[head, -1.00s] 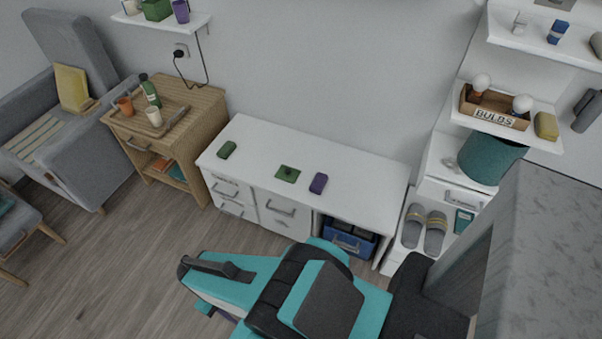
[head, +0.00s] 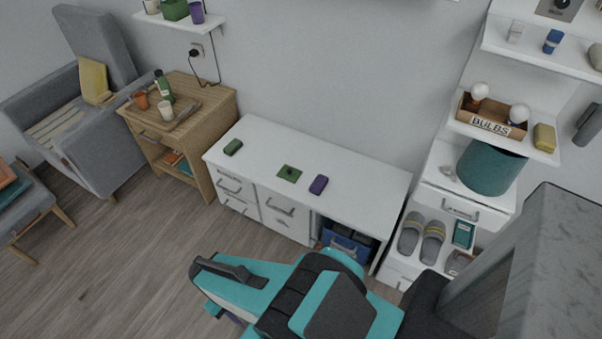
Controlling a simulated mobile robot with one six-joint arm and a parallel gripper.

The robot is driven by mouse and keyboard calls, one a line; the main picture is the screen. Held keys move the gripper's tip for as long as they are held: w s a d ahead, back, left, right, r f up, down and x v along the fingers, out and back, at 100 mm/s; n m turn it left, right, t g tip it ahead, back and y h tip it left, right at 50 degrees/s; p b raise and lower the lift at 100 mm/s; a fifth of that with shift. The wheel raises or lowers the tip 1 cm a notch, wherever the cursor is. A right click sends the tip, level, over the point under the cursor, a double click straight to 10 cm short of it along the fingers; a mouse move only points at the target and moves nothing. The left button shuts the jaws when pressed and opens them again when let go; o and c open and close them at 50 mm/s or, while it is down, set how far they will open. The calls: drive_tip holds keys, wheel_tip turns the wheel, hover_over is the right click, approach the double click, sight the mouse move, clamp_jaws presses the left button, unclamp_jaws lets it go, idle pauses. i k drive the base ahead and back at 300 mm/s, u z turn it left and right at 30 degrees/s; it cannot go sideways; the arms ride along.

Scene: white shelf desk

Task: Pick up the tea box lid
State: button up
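A small green square piece with a darker knob-like spot at its centre, which looks like the tea box lid (head: 289,173), lies flat on the white desk (head: 262,148). It lies between a dark green block (head: 233,147) on its left and a purple block (head: 318,184) on its right, apart from both. A green box (head: 174,9), possibly the tea box, stands on the wall shelf at the top left. My teal and black body parts fill the bottom middle, in front of the desk. I cannot make out gripper fingers; nothing of mine touches the lid.
A wooden side table (head: 223,104) with cups and a bottle stands left of the desk. Right are a shelf unit with slippers (head: 432,243), a teal bin (head: 487,168) and a bulb box (head: 489,121). A grey block-like surface (head: 560,240) fills the lower right. Floor is free at lower left.

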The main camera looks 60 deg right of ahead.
sight(288, 172)
drive_tip(key=u, duration=0.15)
drive_tip(key=i, duration=0.9)
drive_tip(key=z, duration=0.05)
